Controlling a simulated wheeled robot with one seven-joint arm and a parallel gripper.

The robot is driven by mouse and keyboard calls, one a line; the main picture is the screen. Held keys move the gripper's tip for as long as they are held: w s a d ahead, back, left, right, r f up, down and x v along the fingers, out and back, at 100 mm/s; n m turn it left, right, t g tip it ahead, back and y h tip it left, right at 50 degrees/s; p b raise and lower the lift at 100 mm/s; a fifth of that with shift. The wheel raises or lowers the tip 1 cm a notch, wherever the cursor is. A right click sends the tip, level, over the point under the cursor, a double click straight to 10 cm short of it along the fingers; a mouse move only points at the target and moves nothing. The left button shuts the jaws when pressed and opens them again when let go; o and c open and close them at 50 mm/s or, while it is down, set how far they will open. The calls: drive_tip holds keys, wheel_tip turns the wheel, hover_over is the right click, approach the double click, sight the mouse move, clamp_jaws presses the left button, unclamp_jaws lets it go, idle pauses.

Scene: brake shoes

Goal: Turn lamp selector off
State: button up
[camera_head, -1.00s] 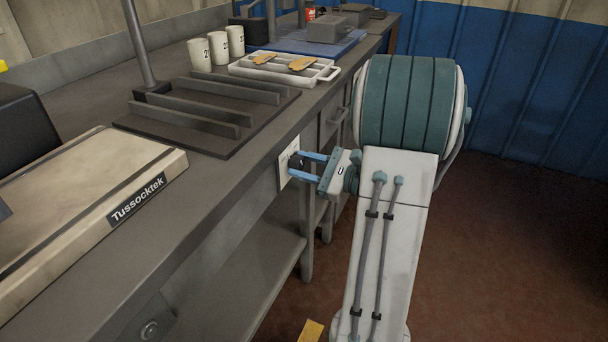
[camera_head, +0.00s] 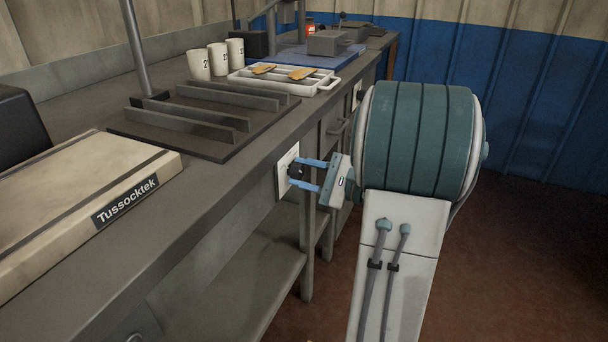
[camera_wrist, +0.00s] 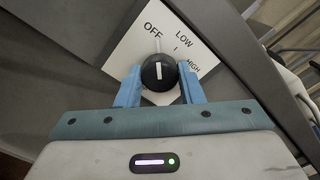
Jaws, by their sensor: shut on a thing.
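The lamp selector is a black round knob (camera_wrist: 159,72) with a white pointer line, on a white plate (camera_wrist: 135,50) marked OFF, LOW and HIGH. In the wrist view the pointer line stands nearly upright in the picture, in line with the tick beside OFF. In the head view the plate (camera_head: 283,176) is on the bench's front face and the knob (camera_head: 295,172) shows dark between the fingers. My gripper (camera_wrist: 159,88) has its two blue fingers on either side of the knob, shut on it. In the head view my gripper (camera_head: 302,174) reaches it from the right.
The bench top (camera_head: 225,180) overhangs just above the plate. On it are a Tussocktek box (camera_head: 80,195), a dark slotted rack (camera_head: 200,120), white mugs (camera_head: 218,60) and a white tray (camera_head: 285,80) with brake shoes. A drawer handle (camera_head: 338,127) projects beyond the plate.

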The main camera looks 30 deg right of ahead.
drive_tip(key=shift+f, duration=0.1)
drive_tip(key=o, duration=1)
drive_tip(key=p+v, duration=0.2)
drive_tip(key=v, duration=1.2)
drive_tip(key=shift+p, duration=0.4)
